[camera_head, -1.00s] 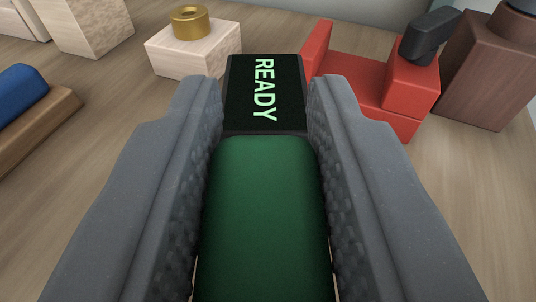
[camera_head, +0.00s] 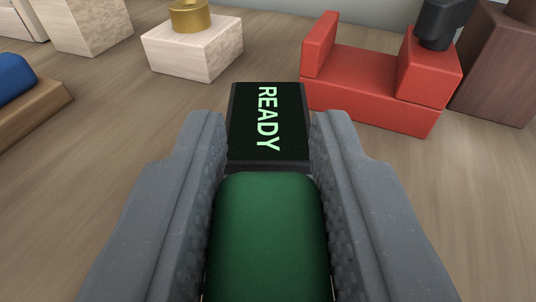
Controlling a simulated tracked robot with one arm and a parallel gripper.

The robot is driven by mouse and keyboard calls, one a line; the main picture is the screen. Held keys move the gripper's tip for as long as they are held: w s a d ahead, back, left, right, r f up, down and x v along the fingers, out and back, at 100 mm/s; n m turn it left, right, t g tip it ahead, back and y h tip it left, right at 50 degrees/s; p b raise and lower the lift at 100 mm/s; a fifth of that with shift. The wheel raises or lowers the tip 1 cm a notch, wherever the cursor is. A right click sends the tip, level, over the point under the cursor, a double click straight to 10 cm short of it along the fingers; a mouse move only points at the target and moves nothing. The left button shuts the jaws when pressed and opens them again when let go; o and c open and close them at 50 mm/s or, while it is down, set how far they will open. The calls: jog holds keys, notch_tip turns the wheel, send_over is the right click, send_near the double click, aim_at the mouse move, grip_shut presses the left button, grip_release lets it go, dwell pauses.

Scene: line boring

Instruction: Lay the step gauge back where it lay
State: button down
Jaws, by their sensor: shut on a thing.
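The step gauge, as I take it, has a green body (camera_head: 267,240) and a black display (camera_head: 268,125) reading "READY" in green letters at its far end. My gripper (camera_head: 268,135) is shut on it, with one grey padded finger on each side of the green body. The display stands out between and just beyond the fingertips. The near end of the gauge runs out of the bottom of the picture. I cannot tell whether its underside touches the table.
A pale block (camera_head: 192,50) with a brass ring (camera_head: 190,17) stands ahead left. A blue piece (camera_head: 14,78) lies on a wooden base (camera_head: 38,110) at left. Bare tabletop (camera_head: 110,165) lies between.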

jog(key=c, duration=1.2)
grip_release()
jog(key=shift+s+f, duration=0.1)
jog(key=shift+f, duration=0.7)
jog(key=shift+o, duration=0.2)
jog(key=shift+f, duration=0.2)
jog(key=shift+d+g, duration=0.1)
jog(key=shift+g, duration=0.2)
jog(key=shift+r, duration=0.35)
jog(key=shift+s+r, duration=0.1)
jog(key=shift+s, duration=0.1)
jog(key=a+r+p+v, duration=0.1)
jog(key=p+v, duration=0.2)
jog(key=v, duration=0.8)
jog(key=shift+s+d, duration=0.2)
jog(key=shift+d, duration=0.15)
jog(key=shift+r, duration=0.15)
